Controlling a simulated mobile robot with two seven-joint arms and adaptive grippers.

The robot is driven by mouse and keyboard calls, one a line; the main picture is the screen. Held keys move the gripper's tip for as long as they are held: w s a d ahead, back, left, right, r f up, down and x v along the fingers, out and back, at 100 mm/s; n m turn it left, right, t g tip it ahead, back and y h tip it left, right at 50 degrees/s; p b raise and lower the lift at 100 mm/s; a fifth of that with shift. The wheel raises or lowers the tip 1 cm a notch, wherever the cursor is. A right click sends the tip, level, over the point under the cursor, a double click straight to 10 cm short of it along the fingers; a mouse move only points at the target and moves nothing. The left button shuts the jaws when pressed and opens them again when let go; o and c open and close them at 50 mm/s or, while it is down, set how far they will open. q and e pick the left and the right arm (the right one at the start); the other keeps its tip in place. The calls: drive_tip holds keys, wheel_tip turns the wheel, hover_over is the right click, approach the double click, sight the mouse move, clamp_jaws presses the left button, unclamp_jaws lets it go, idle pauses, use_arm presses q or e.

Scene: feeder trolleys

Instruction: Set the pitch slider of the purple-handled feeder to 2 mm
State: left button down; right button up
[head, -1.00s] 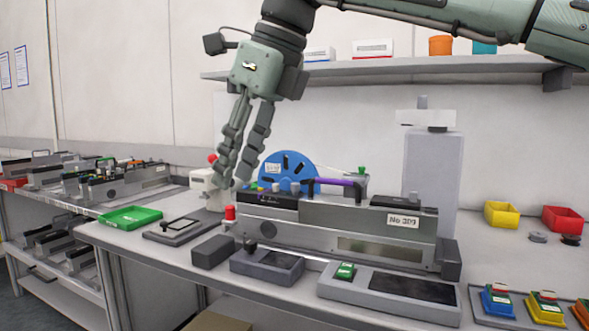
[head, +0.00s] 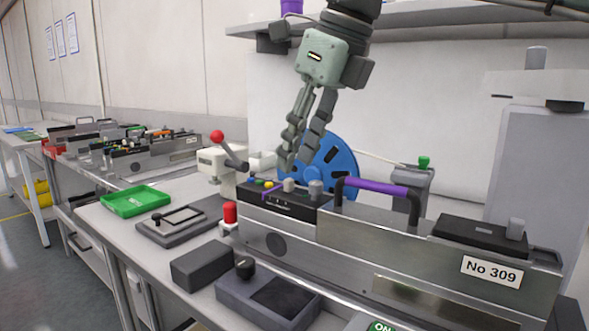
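The purple-handled feeder (head: 340,240) is a long grey metal unit on the bench, labelled No 309, with a purple handle (head: 375,187) on top. At its left end is a black control block (head: 283,203) with small coloured buttons and grey knobs. The pitch slider and its scale are too small to tell apart there, so its setting cannot be read. My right gripper (head: 296,163) hangs from above with its fingertips just over or behind this block. Its two fingers are apart, with nothing visible between them. Contact cannot be told. My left gripper is out of view.
A blue reel (head: 335,165) stands behind the block. A red-knobbed lever device (head: 222,160), a red button (head: 230,213) and a dark grey box (head: 202,262) lie close to the feeder's left end. A green tray (head: 136,200) sits further left. A shelf (head: 400,22) hangs above.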

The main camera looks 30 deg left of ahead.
sight(289, 179)
drive_tip(key=shift+x, duration=1.95)
drive_tip(key=shift+w, duration=0.1)
clamp_jaws()
